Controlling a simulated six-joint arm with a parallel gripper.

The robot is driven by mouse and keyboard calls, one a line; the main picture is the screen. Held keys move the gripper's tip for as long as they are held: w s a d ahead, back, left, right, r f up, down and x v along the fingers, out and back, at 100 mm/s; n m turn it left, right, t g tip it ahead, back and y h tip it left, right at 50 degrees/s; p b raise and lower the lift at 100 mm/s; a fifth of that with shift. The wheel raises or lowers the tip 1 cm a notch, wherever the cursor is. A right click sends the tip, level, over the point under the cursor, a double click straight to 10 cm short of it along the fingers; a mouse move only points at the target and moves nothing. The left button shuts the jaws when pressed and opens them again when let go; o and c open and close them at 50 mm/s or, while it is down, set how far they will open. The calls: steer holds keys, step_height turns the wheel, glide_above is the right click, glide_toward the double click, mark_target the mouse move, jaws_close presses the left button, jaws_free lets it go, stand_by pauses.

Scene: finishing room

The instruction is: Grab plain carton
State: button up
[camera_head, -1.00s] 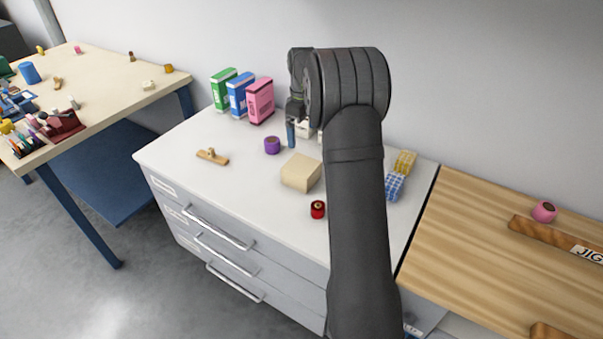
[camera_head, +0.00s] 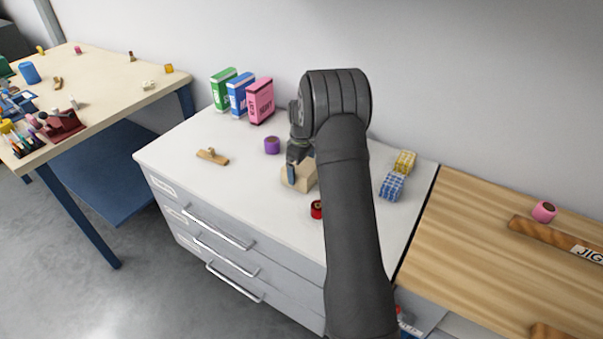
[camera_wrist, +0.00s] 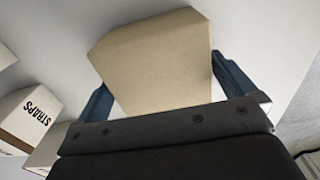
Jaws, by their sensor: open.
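The plain tan carton (camera_head: 304,181) stands on the white top of the drawer cabinet, partly hidden behind my gripper in the head view. My gripper (camera_head: 292,172) is at the carton, with one blue finger showing in front of its side. In the wrist view the carton (camera_wrist: 155,62) fills the space between the two blue fingers of my gripper (camera_wrist: 165,90). The fingers are open, one on each side of the carton. I cannot tell whether either finger touches it.
A red roll (camera_head: 316,209) lies close to the carton, and a purple roll (camera_head: 272,145) stands behind left. A wooden-handled tool (camera_head: 212,157) lies left. Green (camera_head: 222,88), blue (camera_head: 240,94) and pink (camera_head: 260,101) boxes stand at the back. Yellow (camera_head: 404,162) and blue (camera_head: 392,186) patterned blocks lie right.

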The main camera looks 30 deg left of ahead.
steer(key=shift+f, duration=0.75)
steer(key=shift+c, duration=0.4)
steer(key=c, duration=0.7)
steer(key=shift+c, duration=0.2)
steer(key=shift+r, duration=0.1)
